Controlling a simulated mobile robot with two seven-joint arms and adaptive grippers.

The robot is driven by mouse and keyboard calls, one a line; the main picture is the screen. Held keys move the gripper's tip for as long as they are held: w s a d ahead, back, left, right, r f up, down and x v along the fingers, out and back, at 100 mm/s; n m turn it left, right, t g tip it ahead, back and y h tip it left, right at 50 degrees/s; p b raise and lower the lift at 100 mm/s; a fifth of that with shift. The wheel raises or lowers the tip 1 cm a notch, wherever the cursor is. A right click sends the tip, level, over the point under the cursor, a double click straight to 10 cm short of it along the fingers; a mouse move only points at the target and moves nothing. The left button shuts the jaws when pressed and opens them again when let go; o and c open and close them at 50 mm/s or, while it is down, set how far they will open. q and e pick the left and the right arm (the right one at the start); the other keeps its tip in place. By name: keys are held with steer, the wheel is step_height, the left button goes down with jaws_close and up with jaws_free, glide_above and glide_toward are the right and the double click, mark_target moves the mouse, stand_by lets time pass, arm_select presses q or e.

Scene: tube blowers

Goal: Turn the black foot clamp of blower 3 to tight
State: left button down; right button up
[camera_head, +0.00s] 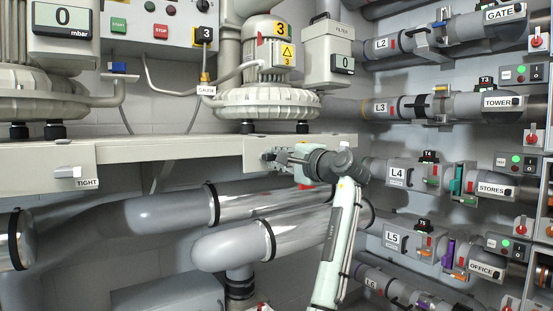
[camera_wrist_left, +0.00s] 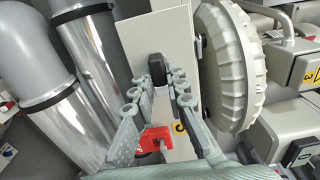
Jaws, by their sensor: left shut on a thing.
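The black foot clamp (camera_wrist_left: 157,68) of blower 3 stands out from the pale bench beam, between the fingertips of my left gripper (camera_wrist_left: 159,80) in the left wrist view. The gripper is shut on it. In the head view my left gripper (camera_head: 273,158) reaches the front face of the beam below blower 3 (camera_head: 265,100). The clamp is mostly hidden there by the fingers, and I cannot read its setting. My right gripper is not in view.
A red part (camera_wrist_left: 156,137) sits close below the fingers in the left wrist view. Silver pipes (camera_head: 285,205) run below the bench beam (camera_head: 200,153). A pale handle marked TIGHT (camera_head: 68,173) is at the left. Labelled pipe lines (camera_head: 480,105) fill the right wall.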

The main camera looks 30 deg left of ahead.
arm_select(q)
steer(key=c, duration=1.5)
jaws_free()
steer(key=shift+c, duration=0.2)
steer(key=shift+d, duration=0.1)
steer(key=v, duration=1.2)
steer(key=shift+f, duration=0.1)
